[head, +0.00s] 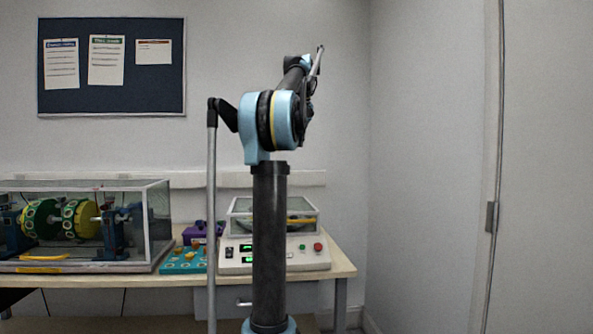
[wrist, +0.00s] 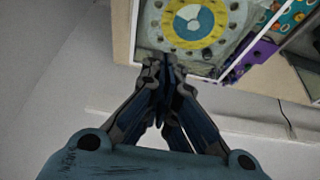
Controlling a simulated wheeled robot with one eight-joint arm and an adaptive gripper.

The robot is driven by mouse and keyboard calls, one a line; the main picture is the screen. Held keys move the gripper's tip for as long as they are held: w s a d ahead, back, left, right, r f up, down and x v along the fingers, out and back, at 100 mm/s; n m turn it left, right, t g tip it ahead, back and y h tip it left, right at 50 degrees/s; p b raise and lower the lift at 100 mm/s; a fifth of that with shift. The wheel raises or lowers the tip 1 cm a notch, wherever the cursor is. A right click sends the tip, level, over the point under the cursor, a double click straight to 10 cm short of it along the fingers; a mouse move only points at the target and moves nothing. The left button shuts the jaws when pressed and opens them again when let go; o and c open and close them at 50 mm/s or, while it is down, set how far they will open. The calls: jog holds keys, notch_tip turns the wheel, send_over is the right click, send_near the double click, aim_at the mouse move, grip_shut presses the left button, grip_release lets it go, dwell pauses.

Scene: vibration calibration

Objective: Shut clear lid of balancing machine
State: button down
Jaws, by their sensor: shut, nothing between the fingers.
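The balancing machine (head: 275,263) is a pale box at the right end of the table, with green displays and a red button. A clear-walled cover (head: 240,208) stands on top, partly behind my arm; I cannot tell how far its lid is open. In the wrist view a yellow ring with a grey and blue centre (wrist: 190,22) lies within a pale frame (wrist: 250,50). My gripper (wrist: 166,62) is shut and empty, its tips overlapping the frame's near edge in the picture; I cannot tell whether they touch. I cannot make out the gripper's fingers in the head view.
A long clear case (head: 145,235) with green and yellow rotors fills the table's left side. A teal tray (head: 184,261) and a purple box (head: 200,233) lie between it and the machine. A wall stands at the right.

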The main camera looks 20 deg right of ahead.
jog(key=s+a+f+x, duration=0.1)
jog(key=s+x, duration=0.1)
jog(key=x, duration=1)
jog(key=shift+d+f, duration=0.25)
jog(key=shift+f, duration=0.1)
jog(key=shift+s, duration=0.15)
